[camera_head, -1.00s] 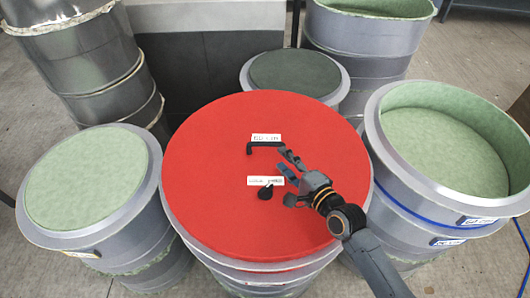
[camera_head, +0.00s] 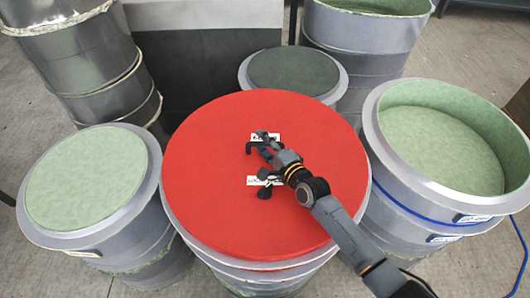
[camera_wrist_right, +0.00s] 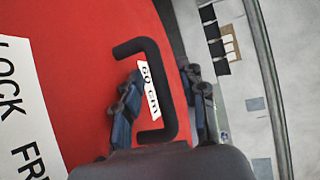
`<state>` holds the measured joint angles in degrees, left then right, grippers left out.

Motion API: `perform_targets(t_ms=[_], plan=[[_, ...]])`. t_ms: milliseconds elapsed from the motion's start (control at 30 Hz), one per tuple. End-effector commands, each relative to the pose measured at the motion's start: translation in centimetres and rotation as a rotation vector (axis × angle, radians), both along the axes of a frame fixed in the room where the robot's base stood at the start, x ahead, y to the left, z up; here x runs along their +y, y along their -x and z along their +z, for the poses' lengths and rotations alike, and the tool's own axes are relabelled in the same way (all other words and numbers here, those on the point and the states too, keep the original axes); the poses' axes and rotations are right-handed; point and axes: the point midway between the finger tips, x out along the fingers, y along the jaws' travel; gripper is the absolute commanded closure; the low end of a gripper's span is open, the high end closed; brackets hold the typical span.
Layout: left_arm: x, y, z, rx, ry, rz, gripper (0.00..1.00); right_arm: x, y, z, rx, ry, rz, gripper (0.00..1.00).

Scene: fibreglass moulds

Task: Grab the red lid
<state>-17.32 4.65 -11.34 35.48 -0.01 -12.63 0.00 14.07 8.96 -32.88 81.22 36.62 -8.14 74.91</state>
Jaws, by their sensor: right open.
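The round red lid (camera_head: 210,200) lies on top of the middle grey mould. A black bar handle (camera_wrist_right: 168,95) stands on the lid beside a white label; in the head view the handle (camera_head: 249,147) is partly covered by my gripper. A second dark handle or knob (camera_head: 266,192) sits nearer the front, by another white label. My right gripper (camera_head: 266,145) is over the handle; in the right wrist view its open fingers (camera_wrist_right: 160,88) stand on either side of the handle's bar. Whether they touch it I cannot tell. My left gripper is out of view.
A mould with a pale green top (camera_head: 88,178) stands at the left, close to the red-lidded one. An open, green-lined mould (camera_head: 440,150) stands at the right. A smaller dark-topped mould (camera_head: 293,72) is behind. Stacked metal cylinders (camera_head: 85,55) stand at the back left.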

Motion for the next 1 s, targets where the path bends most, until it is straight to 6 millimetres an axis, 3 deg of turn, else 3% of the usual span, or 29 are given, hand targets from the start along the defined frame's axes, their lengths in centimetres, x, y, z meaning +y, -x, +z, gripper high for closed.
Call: perform_targets(t_ms=[133, 333, 367, 1000], plan=[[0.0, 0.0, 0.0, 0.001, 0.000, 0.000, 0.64, 0.0, 0.0, 0.0, 0.000, 0.000, 0.000, 0.59], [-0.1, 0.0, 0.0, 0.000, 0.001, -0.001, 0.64, 0.0, 0.0, 0.0, 0.001, -0.001, 0.000, 0.97], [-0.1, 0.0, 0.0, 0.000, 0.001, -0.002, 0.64, 0.0, 0.0, 0.0, 0.001, -0.001, 0.000, 1.00], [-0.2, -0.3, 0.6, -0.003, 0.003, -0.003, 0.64, 0.0, -0.1, 1.1, -0.009, -0.006, -0.001, 1.00]])
